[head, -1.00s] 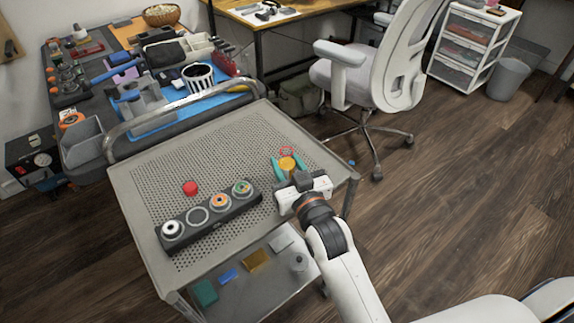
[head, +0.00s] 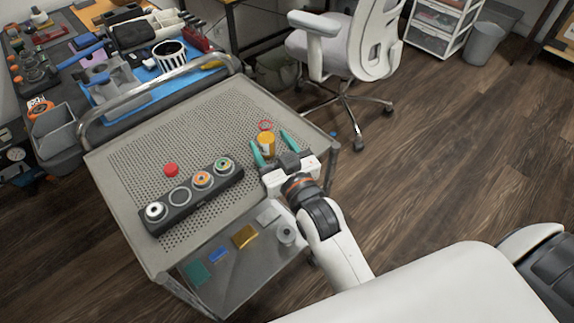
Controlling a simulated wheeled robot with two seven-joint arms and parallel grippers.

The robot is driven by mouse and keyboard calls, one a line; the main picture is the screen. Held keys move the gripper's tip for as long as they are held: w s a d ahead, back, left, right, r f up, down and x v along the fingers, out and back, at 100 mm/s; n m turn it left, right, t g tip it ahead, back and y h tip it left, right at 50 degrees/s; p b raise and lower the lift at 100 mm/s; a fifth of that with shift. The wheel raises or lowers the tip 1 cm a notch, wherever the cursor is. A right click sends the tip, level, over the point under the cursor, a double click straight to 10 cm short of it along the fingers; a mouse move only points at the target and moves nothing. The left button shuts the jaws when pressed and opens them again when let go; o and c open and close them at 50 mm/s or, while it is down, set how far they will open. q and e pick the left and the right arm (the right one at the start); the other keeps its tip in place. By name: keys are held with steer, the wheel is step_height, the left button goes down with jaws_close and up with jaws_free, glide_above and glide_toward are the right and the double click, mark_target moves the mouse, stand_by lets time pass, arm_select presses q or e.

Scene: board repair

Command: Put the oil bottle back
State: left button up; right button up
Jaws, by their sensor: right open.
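A small amber bottle (head: 267,142), which looks like the oil bottle, stands on the perforated top of the grey cart (head: 118,168), near its right edge. My right gripper (head: 273,147) is open around it, with one teal finger on each side. A gap shows between the bottle and the right finger; contact on the left side is unclear. A dark rack (head: 191,206) on the cart has several round places in a row. One place, the second from the left (head: 180,198), looks empty. My left gripper is out of view.
A red round piece (head: 171,170) lies behind the rack, and a thin red loop (head: 265,125) shows just behind the bottle. The cart's metal handle (head: 150,104) borders a cluttered bench. A white chair (head: 366,40) stands behind.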

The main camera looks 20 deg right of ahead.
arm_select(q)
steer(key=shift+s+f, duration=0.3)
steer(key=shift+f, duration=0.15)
arm_select(e)
steer(key=s, duration=0.9)
steer(key=shift+s+d, duration=0.2)
steer(key=shift+d, duration=0.2)
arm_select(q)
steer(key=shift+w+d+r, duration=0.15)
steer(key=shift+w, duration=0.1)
